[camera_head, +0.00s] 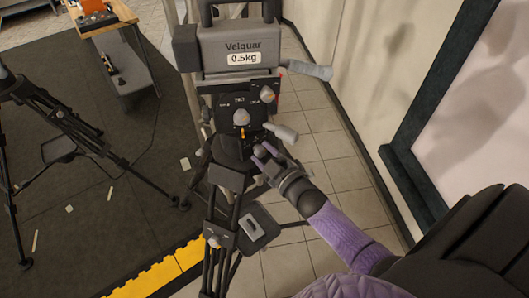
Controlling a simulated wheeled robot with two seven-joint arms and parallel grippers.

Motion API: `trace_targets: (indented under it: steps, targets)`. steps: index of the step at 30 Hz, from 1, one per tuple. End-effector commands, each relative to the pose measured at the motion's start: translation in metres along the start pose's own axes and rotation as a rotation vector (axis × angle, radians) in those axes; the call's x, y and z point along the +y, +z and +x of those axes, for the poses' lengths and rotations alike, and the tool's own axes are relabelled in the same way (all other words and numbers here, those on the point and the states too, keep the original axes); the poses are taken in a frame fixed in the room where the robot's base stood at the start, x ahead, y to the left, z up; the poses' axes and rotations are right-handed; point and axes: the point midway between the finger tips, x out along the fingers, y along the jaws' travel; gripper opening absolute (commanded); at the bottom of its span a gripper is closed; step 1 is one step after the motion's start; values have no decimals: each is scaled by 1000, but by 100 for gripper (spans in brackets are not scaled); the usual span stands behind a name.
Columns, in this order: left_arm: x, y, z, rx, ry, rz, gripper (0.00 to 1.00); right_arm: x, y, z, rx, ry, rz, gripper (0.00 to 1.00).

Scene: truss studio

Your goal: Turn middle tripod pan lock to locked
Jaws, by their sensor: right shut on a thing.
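The middle tripod (224,206) stands upright at the centre, with a black head marked TILT and a grey load labelled Velquar 0.5kg (242,50) on top. My right gripper (263,151) reaches in from the lower right, at the right side of the head's lower part. Its fingers are shut on a small part there, apparently the pan lock, which the fingers mostly hide. I cannot read the lock's position. A grey knob (241,117) is on the head's front, above and left of my fingers. My left gripper is out of view.
Grey handles stick out to the right of the head (281,131) and of the load (311,70). Another black tripod (60,148) stands at the left on dark matting. A wall with a dark frame is at the right.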

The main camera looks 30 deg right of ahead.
Motion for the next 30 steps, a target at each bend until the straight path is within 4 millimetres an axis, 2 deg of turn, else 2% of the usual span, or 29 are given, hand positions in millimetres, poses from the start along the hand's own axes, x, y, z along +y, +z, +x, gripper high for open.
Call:
trace_targets:
  steps: [9,22,23,24,30]
  targets:
    - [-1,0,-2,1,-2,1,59,-1,1,0,-2,-2,69,0]
    - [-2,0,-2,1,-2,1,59,-1,1,0,-2,-2,76,0]
    - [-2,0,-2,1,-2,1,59,-1,1,0,-2,-2,76,52]
    - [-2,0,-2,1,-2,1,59,-1,1,0,-2,-2,76,60]
    - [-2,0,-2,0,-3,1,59,0,0,0,-1,-1,76,62]
